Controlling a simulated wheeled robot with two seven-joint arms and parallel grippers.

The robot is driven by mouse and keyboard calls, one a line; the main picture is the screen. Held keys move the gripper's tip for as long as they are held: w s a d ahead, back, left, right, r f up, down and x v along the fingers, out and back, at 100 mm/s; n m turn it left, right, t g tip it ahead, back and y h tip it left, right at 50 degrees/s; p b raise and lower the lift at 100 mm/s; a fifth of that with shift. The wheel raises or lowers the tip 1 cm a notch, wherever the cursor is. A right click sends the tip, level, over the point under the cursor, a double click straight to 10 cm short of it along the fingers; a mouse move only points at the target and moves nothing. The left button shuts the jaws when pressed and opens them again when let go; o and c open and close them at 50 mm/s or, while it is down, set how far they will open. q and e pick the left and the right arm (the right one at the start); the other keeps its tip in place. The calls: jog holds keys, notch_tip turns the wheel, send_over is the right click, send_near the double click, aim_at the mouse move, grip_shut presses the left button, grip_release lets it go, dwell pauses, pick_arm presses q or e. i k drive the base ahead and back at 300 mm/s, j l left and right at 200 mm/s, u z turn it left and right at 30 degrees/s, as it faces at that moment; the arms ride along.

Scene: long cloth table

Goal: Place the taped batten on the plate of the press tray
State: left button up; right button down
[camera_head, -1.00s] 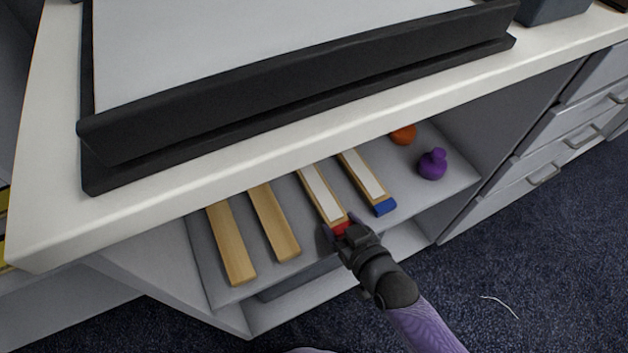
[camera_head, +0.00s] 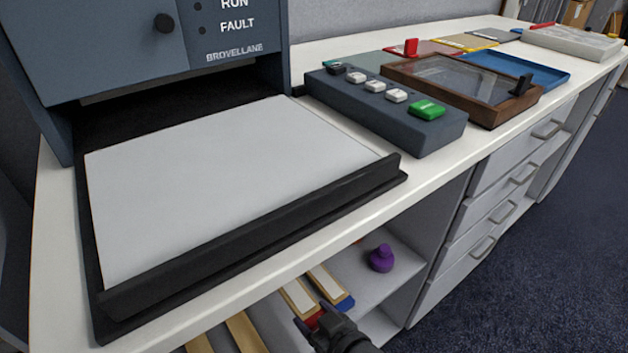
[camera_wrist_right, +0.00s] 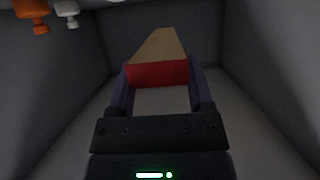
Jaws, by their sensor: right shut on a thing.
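The batten with a pale top strip and a red end (camera_head: 298,294) lies in the open shelf below the table top. In the right wrist view its red end (camera_wrist_right: 158,73) sits between the two fingers, with bare wood beyond. My right gripper (camera_head: 318,324) is shut on that red end, at the shelf's front. The press tray (camera_head: 250,235) is on the table top, a black frame with a pale grey plate (camera_head: 220,180) that is bare. My left gripper is not in view.
Beside the held batten lie a blue-ended batten (camera_head: 329,283) and plain battens (camera_head: 246,332). A purple knobbed thing (camera_head: 381,258) stands on the shelf. The table's front edge overhangs the shelf. A button box (camera_head: 385,105) and a framed glass box (camera_head: 460,85) stand right of the tray.

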aim_at(228, 158)
jog(key=k+l, duration=0.75)
